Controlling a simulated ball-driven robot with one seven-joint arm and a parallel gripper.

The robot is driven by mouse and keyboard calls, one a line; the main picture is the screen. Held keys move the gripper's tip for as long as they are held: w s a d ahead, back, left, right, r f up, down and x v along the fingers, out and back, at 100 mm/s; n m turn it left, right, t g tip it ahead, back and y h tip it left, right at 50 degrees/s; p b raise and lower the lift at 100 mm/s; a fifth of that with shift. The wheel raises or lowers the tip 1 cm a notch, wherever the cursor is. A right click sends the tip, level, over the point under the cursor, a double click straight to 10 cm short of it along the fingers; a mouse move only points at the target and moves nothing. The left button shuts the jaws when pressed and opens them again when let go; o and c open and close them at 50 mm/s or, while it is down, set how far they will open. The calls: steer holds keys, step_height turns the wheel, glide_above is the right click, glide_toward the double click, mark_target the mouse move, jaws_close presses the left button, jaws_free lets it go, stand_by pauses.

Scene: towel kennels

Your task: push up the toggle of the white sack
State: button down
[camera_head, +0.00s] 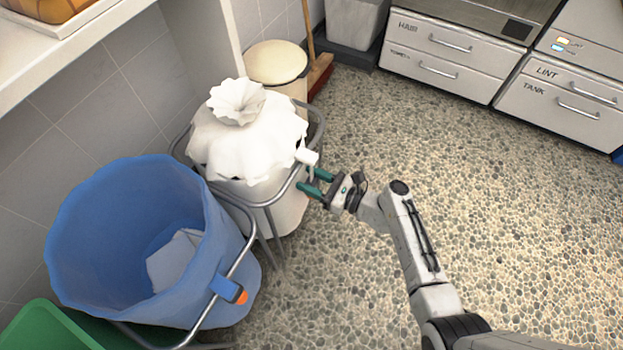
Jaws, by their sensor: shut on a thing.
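The white sack (250,140) hangs in a grey metal frame stand, its top gathered into a ruffled tuft. Its toggle (308,156) is a small white block at the right side of the rim. My gripper (309,179) is at that side, its teal fingers level and a little apart. They are closed on the toggle's lower part, as far as I can tell. The exact contact is small and hard to make out.
A blue sack (75,235) stands open in a frame at front left, with pale cloth inside and a blue-and-orange toggle (230,290). Behind are a lidded bin (276,63) and a broom (319,75). Drawers (440,55) line the back. The pebbled floor at right is clear.

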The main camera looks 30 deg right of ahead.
mark_target(299, 167)
steer(key=shift+r, duration=0.1)
step_height(299, 167, up, 4)
steer(key=p, duration=0.4)
stand_by(0.4)
steer(key=c, duration=0.6)
jaws_free()
steer(key=p+v, duration=0.2)
steer(key=v, duration=0.8)
steer(key=shift+s+d+p, duration=0.2)
steer(key=shift+s+p, duration=0.1)
steer(key=shift+s, duration=0.05)
